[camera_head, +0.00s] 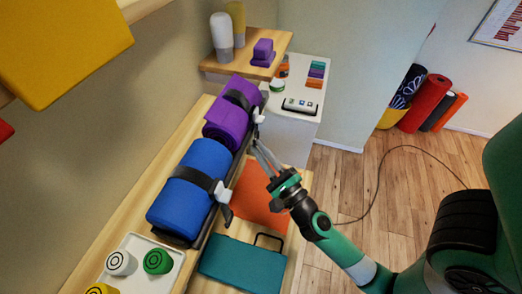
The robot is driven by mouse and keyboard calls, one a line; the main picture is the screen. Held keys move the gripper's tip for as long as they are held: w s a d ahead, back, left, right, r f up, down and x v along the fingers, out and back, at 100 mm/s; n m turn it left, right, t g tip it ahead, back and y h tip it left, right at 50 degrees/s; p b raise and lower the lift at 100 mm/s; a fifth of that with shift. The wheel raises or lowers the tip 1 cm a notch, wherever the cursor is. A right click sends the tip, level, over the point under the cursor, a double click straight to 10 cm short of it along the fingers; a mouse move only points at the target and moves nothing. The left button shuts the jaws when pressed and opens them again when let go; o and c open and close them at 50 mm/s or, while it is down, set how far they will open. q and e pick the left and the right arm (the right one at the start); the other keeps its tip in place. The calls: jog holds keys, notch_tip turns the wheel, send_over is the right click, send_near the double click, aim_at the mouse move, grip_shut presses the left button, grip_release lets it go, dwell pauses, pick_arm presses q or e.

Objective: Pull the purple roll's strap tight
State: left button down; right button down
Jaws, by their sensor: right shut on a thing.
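The purple roll (224,127) lies on the wooden shelf, behind the blue roll (182,203). A black strap (238,98) goes around it, with a pale buckle (259,117) on its right side. The strap's short dark tail hangs below the buckle. My right gripper (257,147) is just below that buckle, at the tail's end, and is shut on the tail. The fingers hide most of the gripped part. My left gripper is not in view.
The blue roll has its own strap and buckle (221,188). A teal case (243,266) and an orange item (262,202) lie below at the right. A white tray (128,285) with round pieces stands in front. A small wooden shelf (262,70) with bottles is behind.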

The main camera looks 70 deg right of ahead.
dwell(0.9)
notch_tip(320, 180, down, 7)
jog(key=b, duration=0.5)
jog(key=shift+r+b, duration=0.2)
jog(key=shift+b, duration=0.15)
jog(key=c, duration=0.9)
grip_release()
jog(key=shift+s, duration=0.1)
